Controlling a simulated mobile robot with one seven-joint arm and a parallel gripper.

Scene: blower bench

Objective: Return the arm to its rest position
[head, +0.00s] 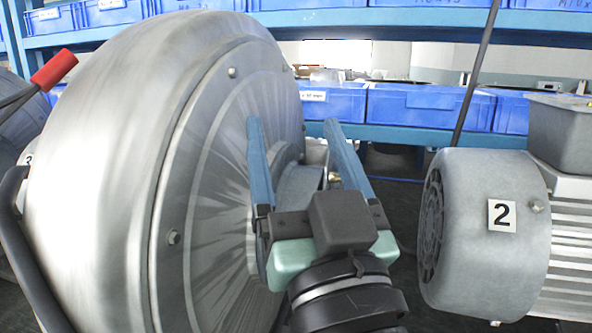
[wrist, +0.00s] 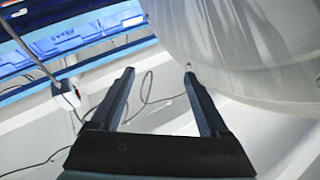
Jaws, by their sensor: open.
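My gripper (head: 292,122) is open, with two blue-grey fingers spread apart and pointing up and away. In the head view it stands in front of the large round metal blower housing (head: 105,150), close to the right side of its flat face. I cannot tell whether the left finger touches the face. In the wrist view the gripper (wrist: 159,75) shows empty, with nothing between the fingers. The housing (wrist: 250,40) fills the upper right there, near the right fingertip. My wrist hides part of the housing's hub.
A grey motor marked 2 (head: 485,235) stands to the right of my gripper. A red-handled lever (head: 54,69) is at the left. Blue shelves (head: 400,17) with blue bins (head: 415,107) stand behind. Cables (wrist: 148,90) lie on the pale floor in the wrist view.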

